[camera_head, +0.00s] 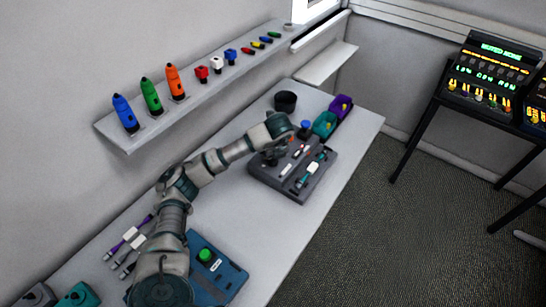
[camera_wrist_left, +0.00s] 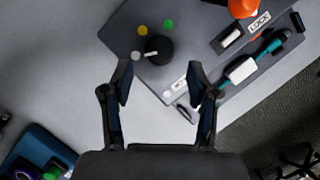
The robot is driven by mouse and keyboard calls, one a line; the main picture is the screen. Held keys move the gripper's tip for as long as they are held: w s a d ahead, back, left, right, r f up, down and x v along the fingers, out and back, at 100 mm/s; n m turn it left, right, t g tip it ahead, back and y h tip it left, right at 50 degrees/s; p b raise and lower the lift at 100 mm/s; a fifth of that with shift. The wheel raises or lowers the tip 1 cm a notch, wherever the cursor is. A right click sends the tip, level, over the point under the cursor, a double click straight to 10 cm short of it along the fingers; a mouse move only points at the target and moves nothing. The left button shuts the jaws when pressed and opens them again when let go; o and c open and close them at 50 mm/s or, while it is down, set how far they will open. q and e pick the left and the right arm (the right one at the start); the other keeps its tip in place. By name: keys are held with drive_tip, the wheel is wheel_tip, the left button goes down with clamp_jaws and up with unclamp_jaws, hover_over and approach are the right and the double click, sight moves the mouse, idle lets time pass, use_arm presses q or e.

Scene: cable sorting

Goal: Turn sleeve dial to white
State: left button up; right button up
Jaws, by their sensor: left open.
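The sleeve dial is a round black knob (camera_wrist_left: 160,49) on a dark grey device (camera_wrist_left: 205,25) in the left wrist view. A pale pointer line on the knob points left, toward a whitish-grey dot (camera_wrist_left: 135,57). A yellow dot (camera_wrist_left: 143,30) and a green dot (camera_wrist_left: 168,24) sit beyond the knob. My left gripper (camera_wrist_left: 160,84) is open and empty. Its fingertips are apart on either side, short of the knob and not visibly touching it. In the head view my left arm reaches over the left end of the device (camera_head: 288,190) and hides the dial.
A LOCK label (camera_wrist_left: 259,21), an orange part (camera_wrist_left: 243,8) and a cable with a white sleeve (camera_wrist_left: 242,70) are on the device.

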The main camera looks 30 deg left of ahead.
use_arm(q)
drive_tip(key=v, duration=0.7)
drive_tip(key=shift+f, duration=0.1)
